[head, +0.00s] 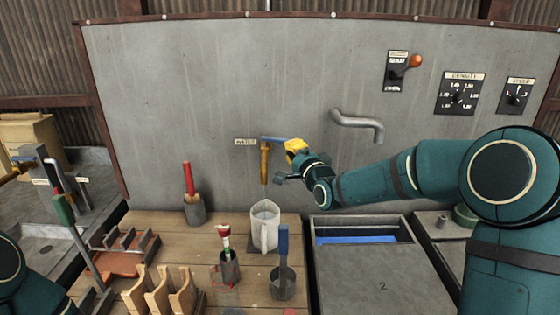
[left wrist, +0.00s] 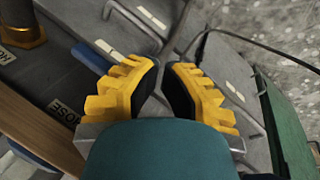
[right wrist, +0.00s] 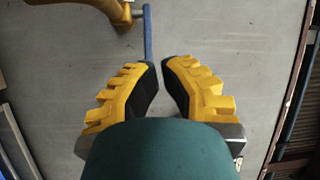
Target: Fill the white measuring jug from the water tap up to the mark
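The white measuring jug (head: 272,237) stands upright on the wooden bench, below the brass water tap (head: 265,164) on the grey wall. I cannot make out the water level in it or its mark. The tap's blue lever (head: 272,138) points right, towards my right gripper (head: 291,147). In the right wrist view the lever (right wrist: 148,35) ends at the left fingertip of my right gripper (right wrist: 161,64); its fingertips are almost together with nothing between them. My left gripper (left wrist: 164,66) has its fingertips almost together and empty; the head view does not show it.
A holder with a blue-handled tool (head: 283,245), a red-handled tool (head: 188,178) and wooden racks (head: 160,290) surround the jug. A grey bin (head: 375,275) stands right of the bench. A bent pipe (head: 358,122) juts from the wall. HOSE labels (left wrist: 60,109) lie near my left gripper.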

